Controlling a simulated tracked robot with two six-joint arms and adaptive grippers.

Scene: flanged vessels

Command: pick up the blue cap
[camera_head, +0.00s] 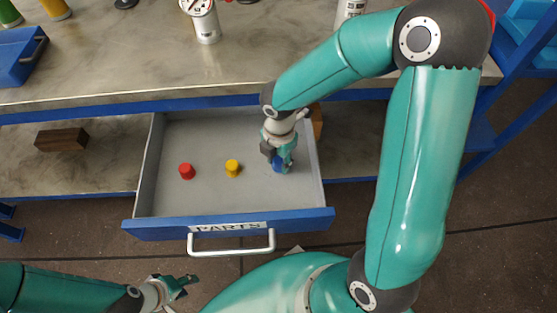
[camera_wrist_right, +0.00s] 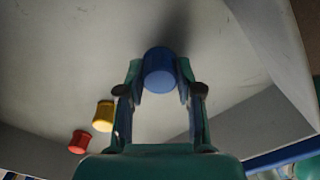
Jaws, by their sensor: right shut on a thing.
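The blue cap (camera_wrist_right: 160,70) is between the fingertips of my right gripper (camera_wrist_right: 160,84) in the right wrist view, and the fingers are shut on it. In the head view my right gripper (camera_head: 276,158) reaches down into the right part of the open drawer (camera_head: 210,205), with the blue cap (camera_head: 277,166) partly hidden at its tips. I cannot tell whether the cap touches the drawer floor. My left gripper (camera_head: 184,287) is in front of the drawer at the lower left, with its fingers apart and nothing visible between them.
A yellow cap (camera_head: 233,168) and a red cap (camera_head: 187,171) stand in the drawer to the left of my right gripper. The drawer's front carries a PARTS label and a handle (camera_head: 231,247). A wooden block (camera_head: 61,139) lies on the shelf at left. The worktop (camera_head: 120,75) is above.

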